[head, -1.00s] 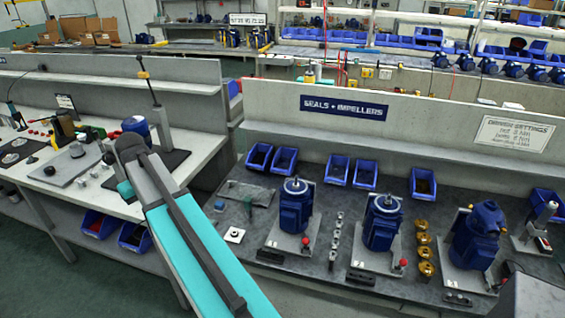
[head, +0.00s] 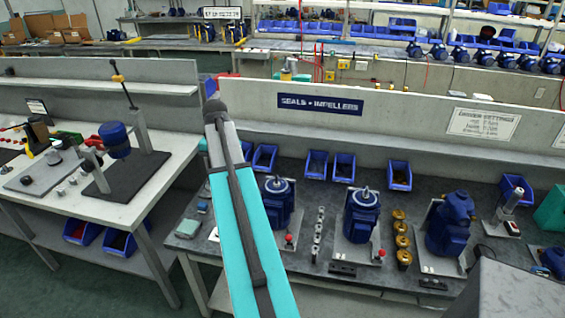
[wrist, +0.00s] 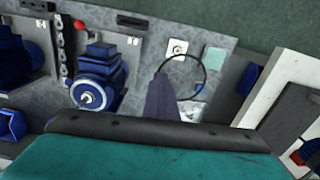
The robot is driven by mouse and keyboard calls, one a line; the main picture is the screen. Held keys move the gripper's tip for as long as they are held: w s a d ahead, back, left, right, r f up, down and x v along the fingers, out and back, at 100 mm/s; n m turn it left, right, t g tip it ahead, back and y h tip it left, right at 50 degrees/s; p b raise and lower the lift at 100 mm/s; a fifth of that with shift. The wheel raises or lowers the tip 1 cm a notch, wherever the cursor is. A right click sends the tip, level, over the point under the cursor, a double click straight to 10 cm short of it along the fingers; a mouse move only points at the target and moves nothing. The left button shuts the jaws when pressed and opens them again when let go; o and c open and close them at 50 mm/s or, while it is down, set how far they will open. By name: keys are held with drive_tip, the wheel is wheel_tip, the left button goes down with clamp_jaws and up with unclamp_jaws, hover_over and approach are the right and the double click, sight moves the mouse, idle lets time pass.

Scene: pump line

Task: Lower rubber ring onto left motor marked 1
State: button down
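The left motor (head: 280,203) is blue with an upright shaft and stands on a grey plate on the right bench, partly behind my arm. In the wrist view the motor (wrist: 98,75) shows from above, its pale round top and shaft facing me. The thin black rubber ring (wrist: 204,72) hangs at the tip of my gripper (wrist: 161,76), which appears shut on its edge. The ring is to the right of the motor in the wrist view, apart from it. In the head view the gripper and ring are hidden. The motor's number is not readable.
A second blue motor (head: 361,214) stands to the right, past a row of silver fittings (head: 318,232). A red knob (head: 289,239) is on the left motor's plate. Blue bins (head: 316,162) line the back. A white square plate (wrist: 178,47) and teal pad (wrist: 214,57) lie near the ring.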

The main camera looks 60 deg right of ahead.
drive_tip(key=s+d+r+m+p, duration=0.2)
drive_tip(key=s+d+m, duration=0.6)
drive_tip(key=s+d, duration=0.5)
drive_tip(key=shift+s+d+r, duration=0.3)
drive_tip(key=shift+s+d, duration=0.05)
drive_tip(key=shift+s, duration=0.65)
drive_tip(key=shift+f, duration=0.15)
drive_tip(key=shift+f+b, duration=1.4)
drive_tip(key=shift+f, duration=0.7)
drive_tip(key=shift+f+b, duration=0.4)
drive_tip(key=shift+f, duration=0.8)
drive_tip(key=shift+d+f, duration=0.1)
drive_tip(key=shift+f, duration=0.5)
drive_tip(key=c, duration=2)
unclamp_jaws()
drive_tip(key=shift+w, duration=0.1)
drive_tip(key=shift+c, duration=0.2)
